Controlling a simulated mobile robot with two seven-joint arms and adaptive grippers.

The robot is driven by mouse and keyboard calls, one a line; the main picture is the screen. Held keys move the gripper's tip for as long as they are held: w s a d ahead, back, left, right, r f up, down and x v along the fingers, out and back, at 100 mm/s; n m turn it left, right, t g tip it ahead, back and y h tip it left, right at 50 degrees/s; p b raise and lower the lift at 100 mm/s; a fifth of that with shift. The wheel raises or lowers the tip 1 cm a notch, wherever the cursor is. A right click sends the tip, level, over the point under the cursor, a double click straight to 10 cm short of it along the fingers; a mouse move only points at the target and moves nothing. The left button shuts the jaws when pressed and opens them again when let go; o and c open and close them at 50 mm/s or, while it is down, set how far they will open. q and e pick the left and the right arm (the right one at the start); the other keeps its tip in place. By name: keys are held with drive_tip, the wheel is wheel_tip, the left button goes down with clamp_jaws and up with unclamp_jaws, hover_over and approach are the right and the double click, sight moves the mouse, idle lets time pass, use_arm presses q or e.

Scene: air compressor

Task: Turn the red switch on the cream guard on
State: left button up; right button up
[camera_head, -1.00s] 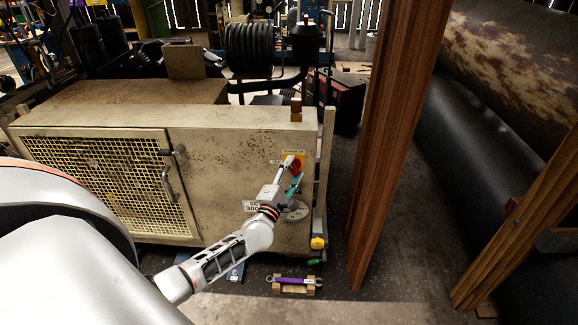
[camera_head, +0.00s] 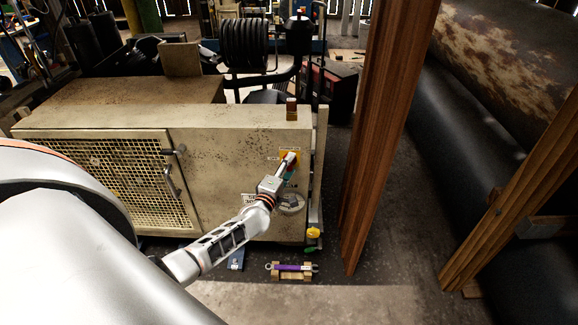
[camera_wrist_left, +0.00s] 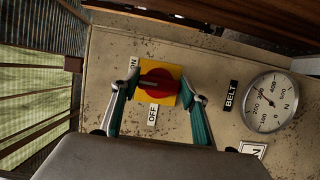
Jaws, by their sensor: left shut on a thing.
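The cream guard (camera_head: 225,150) is the speckled panel ahead of me. The red switch (camera_wrist_left: 160,79) sits on a yellow plate (camera_wrist_left: 168,98) and shows clearly in the wrist view. Its raised bar lies roughly left to right there, with the ON label (camera_wrist_left: 133,68) at its left and the OFF label (camera_wrist_left: 152,115) below. My left gripper (camera_wrist_left: 160,86) has a teal finger on each side of the switch and is shut on it. In the head view my left gripper (camera_head: 288,163) covers most of the switch. My right gripper is not in view.
A round gauge (camera_wrist_left: 270,102) and a BELT label (camera_wrist_left: 230,96) are beside the switch. A wooden post (camera_head: 380,130) stands to the right of the guard. A purple-handled tool (camera_head: 292,267) lies on the floor in front.

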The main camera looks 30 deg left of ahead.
use_arm(q)
drive_tip(key=shift+f, duration=0.1)
drive_tip(key=o, duration=1.1)
drive_tip(key=s+d, duration=0.2)
drive_tip(key=s, duration=1)
drive_tip(key=s+d+f+m+g+h, duration=0.2)
drive_tip(key=s+d+f+m+g, duration=0.1)
drive_tip(key=s+d+m, duration=0.7)
drive_tip(key=s+d+f+m+g+h, duration=0.3)
drive_tip(key=s+d+f+m, duration=0.3)
drive_tip(key=s+d+m, duration=0.5)
drive_tip(key=m+g, duration=0.1)
drive_tip(key=m, duration=0.2)
drive_tip(key=shift+s+f+h, duration=0.15)
drive_tip(key=shift+s+h, duration=0.15)
drive_tip(key=shift+s, duration=0.1)
